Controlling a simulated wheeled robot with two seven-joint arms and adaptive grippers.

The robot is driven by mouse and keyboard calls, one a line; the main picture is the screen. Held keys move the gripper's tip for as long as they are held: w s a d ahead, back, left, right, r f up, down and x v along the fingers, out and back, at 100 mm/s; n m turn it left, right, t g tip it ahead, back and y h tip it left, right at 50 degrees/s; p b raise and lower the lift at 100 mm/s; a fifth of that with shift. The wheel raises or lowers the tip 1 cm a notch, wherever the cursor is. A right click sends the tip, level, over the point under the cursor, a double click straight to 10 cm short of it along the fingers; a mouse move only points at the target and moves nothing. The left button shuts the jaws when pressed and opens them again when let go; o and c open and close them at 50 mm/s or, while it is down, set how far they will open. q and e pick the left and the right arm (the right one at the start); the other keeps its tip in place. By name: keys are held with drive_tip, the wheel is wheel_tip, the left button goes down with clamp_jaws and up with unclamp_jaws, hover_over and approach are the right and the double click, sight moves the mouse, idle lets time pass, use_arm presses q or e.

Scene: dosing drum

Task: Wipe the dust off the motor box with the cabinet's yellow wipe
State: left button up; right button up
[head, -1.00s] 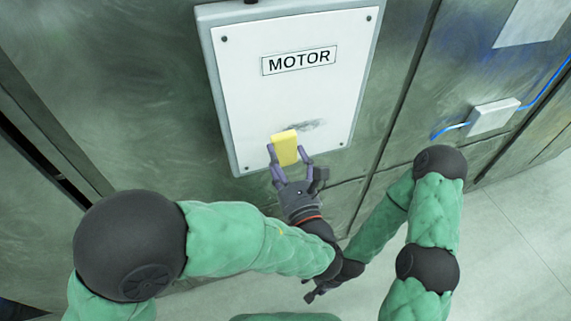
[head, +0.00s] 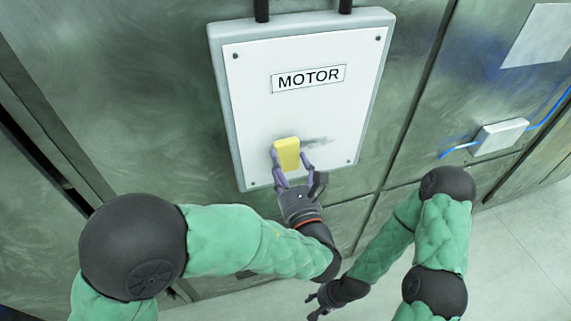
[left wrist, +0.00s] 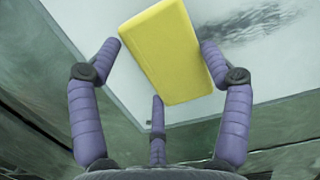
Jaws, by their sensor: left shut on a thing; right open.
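The motor box (head: 300,105) is a white panel with a grey rim and a MOTOR label on the grey-green wall. A dark dust smudge (head: 318,141) lies on its lower part; it also shows in the left wrist view (left wrist: 250,25). My left gripper (head: 289,164) is shut on the yellow wipe (head: 286,152), held at the lower panel just left of and partly over the smudge. In the left wrist view the wipe (left wrist: 168,52) sits between the purple fingers; whether it touches the panel is hard to tell. My right gripper (head: 318,303) is low, open and empty, away from the box.
A small white box (head: 500,137) with blue cables is on the wall to the right, below a pale plate (head: 538,35). Two dark pipes (head: 262,10) enter the motor box from above. The pale tiled floor (head: 520,240) is clear at lower right.

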sight(332, 137)
use_arm(q)
drive_tip(key=shift+x, duration=0.95)
idle(0.3)
drive_tip(key=shift+d+f, duration=0.15)
drive_tip(key=shift+w+d, duration=0.7)
drive_tip(key=shift+d, duration=1.5)
drive_tip(key=shift+w+d, duration=0.75)
drive_tip(key=shift+d, duration=1.5)
drive_tip(key=shift+w+d, duration=0.7)
drive_tip(key=shift+d, duration=1.5)
drive_tip(key=shift+a, duration=0.15)
drive_tip(key=shift+s+a, duration=0.7)
drive_tip(key=shift+a, duration=1.55)
drive_tip(key=shift+s+a, duration=0.7)
drive_tip(key=shift+a, duration=1.5)
drive_tip(key=shift+s+a, duration=0.7)
drive_tip(key=shift+a, duration=1.55)
drive_tip(key=shift+r+p+v, duration=0.2)
drive_tip(key=shift+v, duration=1.3)
drive_tip(key=shift+r+p+v, duration=0.2)
drive_tip(key=shift+v, duration=1.25)
drive_tip(key=shift+d, duration=0.1)
